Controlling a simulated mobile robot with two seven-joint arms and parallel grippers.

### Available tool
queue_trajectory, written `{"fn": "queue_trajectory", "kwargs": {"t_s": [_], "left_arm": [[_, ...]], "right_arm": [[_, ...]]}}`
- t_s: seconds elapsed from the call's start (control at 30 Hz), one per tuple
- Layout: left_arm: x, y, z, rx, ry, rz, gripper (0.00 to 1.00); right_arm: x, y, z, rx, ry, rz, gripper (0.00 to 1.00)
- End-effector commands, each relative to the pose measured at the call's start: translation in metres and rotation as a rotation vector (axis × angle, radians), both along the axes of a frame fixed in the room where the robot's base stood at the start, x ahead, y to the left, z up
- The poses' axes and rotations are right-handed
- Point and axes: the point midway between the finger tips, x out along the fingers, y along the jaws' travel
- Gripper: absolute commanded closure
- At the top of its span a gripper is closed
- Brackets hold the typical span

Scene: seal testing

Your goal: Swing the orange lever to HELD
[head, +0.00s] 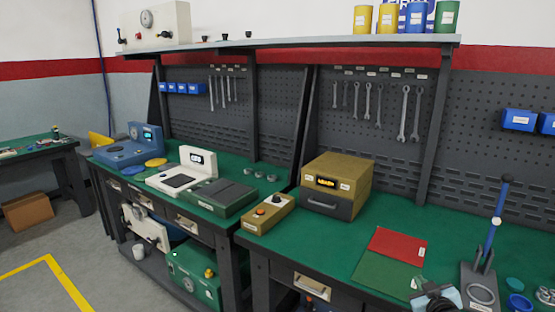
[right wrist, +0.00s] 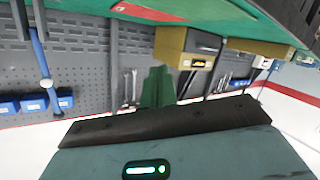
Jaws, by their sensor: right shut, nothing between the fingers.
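I cannot clearly make out an orange lever in either view. My right gripper (head: 437,297) is at the bottom edge of the head view, low over the bench front and partly cut off. In the right wrist view its fingers (right wrist: 158,75) are together and empty, with the bench upside down beyond them. My left gripper is not in view.
A yellow-brown instrument (head: 338,185) stands behind the tan box. A red mat (head: 397,247) and a green mat lie on the bench. A stand with a blue lever (head: 497,215) is at the right. Bare green bench top lies between the instrument and the mats.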

Motion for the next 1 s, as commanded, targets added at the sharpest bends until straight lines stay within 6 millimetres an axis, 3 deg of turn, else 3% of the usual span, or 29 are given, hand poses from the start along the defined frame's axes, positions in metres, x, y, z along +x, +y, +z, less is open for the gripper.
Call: {"fn": "queue_trajectory", "kwargs": {"t_s": [0.03,0.17,0.37,0.5,0.7,0.9,1.0], "left_arm": [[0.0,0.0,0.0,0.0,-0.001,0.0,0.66],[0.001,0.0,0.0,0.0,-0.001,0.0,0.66],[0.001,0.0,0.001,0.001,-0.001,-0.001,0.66],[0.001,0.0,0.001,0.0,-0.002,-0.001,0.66],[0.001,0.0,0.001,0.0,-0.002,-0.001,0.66],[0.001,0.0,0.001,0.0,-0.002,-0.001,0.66],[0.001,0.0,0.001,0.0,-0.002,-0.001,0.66]], "right_arm": [[-0.012,0.009,-0.017,0.009,0.02,0.012,1.0],[-0.039,0.027,-0.049,0.031,0.061,0.035,1.0],[-0.098,0.06,-0.104,0.072,0.143,0.073,1.0],[-0.162,0.09,-0.147,0.117,0.224,0.101,1.0],[-0.267,0.131,-0.192,0.195,0.344,0.127,1.0],[-0.37,0.164,-0.209,0.278,0.457,0.128,1.0],[-0.409,0.175,-0.209,0.312,0.501,0.122,1.0]]}}
